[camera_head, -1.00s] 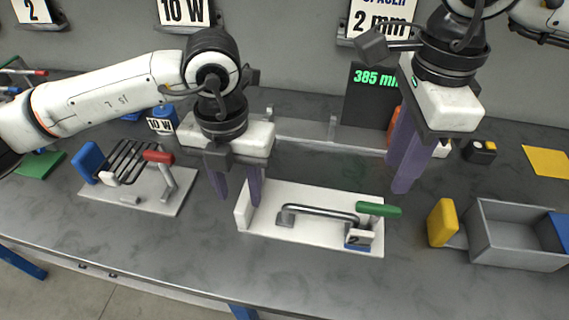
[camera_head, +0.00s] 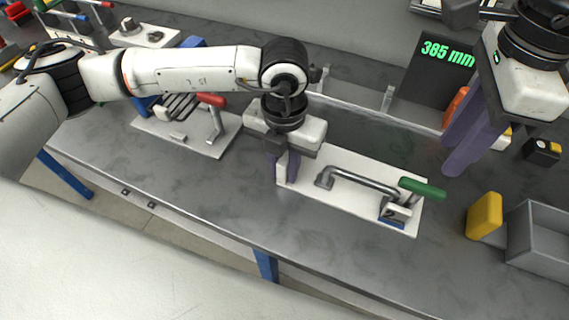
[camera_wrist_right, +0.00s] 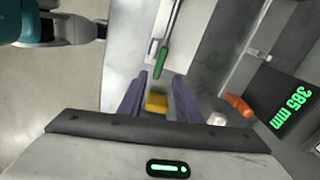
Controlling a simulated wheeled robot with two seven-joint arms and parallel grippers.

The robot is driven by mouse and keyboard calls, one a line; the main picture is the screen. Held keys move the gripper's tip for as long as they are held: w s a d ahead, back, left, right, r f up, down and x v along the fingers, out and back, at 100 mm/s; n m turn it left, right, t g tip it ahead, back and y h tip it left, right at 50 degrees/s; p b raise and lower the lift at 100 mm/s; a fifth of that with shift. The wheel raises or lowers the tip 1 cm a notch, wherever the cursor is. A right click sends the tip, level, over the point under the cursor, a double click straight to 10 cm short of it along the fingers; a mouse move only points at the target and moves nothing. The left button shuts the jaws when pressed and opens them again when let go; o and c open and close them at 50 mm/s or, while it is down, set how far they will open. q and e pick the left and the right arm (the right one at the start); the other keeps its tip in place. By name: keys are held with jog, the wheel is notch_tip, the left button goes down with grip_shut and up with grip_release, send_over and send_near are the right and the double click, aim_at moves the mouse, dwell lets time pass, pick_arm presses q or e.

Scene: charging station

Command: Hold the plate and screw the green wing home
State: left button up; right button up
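The white plate (camera_head: 335,199) lies on the bench with a grey metal bar handle (camera_head: 355,180) along it. The green wing (camera_head: 421,189) sticks out at the plate's right end, above a small block marked 2 (camera_head: 394,214). In the right wrist view the green wing (camera_wrist_right: 163,61) lies beyond the fingertips. My left gripper (camera_head: 282,172) is at the plate's left end, its purple fingers close on either side of the white end block. My right gripper (camera_head: 462,155) is open and empty, above and right of the wing; its fingers stand apart in the wrist view (camera_wrist_right: 158,91).
A yellow block (camera_head: 485,215) and a grey bin (camera_head: 541,240) stand right of the plate. Another fixture with a red handle (camera_head: 211,99) stands at left. A display reading 385 mm (camera_head: 436,75) is behind. The bench front is clear.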

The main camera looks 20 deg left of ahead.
aim_at(425, 185)
pick_arm(q)
grip_shut()
pick_arm(e)
jog(key=o, duration=1.3)
notch_tip(425, 185, down, 10)
jog(key=n, duration=1.6)
jog(key=shift+r, duration=0.2)
